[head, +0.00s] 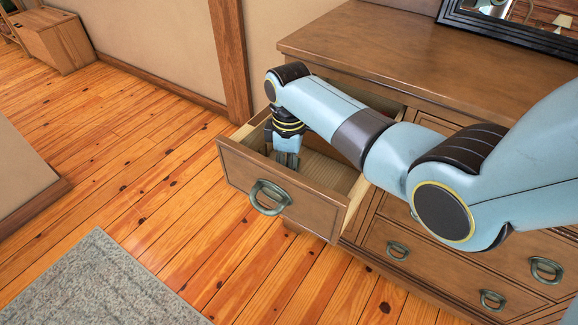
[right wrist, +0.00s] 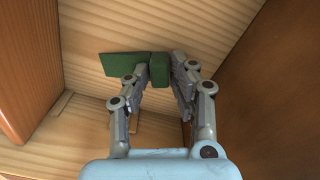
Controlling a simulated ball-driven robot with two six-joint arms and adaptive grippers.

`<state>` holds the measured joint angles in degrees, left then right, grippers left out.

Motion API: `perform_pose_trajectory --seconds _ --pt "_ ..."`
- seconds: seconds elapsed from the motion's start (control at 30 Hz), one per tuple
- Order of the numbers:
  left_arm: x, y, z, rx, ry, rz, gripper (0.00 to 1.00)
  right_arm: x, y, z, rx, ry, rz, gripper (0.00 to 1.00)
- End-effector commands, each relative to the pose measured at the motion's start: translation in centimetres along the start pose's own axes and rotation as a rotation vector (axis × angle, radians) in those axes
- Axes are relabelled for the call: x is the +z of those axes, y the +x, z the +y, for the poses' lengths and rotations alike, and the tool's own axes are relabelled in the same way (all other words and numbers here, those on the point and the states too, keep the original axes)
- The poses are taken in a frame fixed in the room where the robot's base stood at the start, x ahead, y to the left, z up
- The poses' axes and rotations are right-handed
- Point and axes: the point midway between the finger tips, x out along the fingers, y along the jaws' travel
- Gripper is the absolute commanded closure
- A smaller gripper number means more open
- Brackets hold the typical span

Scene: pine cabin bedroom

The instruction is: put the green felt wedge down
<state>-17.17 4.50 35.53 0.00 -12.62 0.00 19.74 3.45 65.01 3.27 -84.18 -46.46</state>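The green felt wedge (right wrist: 123,64) shows in the right wrist view, low over or on the pale wooden drawer floor; I cannot tell whether it touches. One part of it fills the gap between the fingers of my right gripper (right wrist: 161,72), and another part sticks out left past the left finger. The fingers look closed on it. In the head view my right gripper (head: 287,160) points down inside the open drawer (head: 312,207), near its left end. The wedge is hidden there. My left gripper is not in view.
The drawer's walls stand close around the gripper. The drawer belongs to a brown dresser (head: 385,50) with a dark-framed mirror (head: 510,20) on its top. A grey rug (head: 95,285) lies on the plank floor. A wooden chest (head: 52,38) stands far left.

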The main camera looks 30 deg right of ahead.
Motion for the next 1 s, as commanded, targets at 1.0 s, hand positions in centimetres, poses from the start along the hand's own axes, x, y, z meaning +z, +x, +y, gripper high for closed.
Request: perform_pose_trajectory --seconds 1.0 --pt "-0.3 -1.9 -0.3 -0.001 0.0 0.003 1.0 -0.1 -10.9 0.1 0.002 -0.001 0.002 0.58"
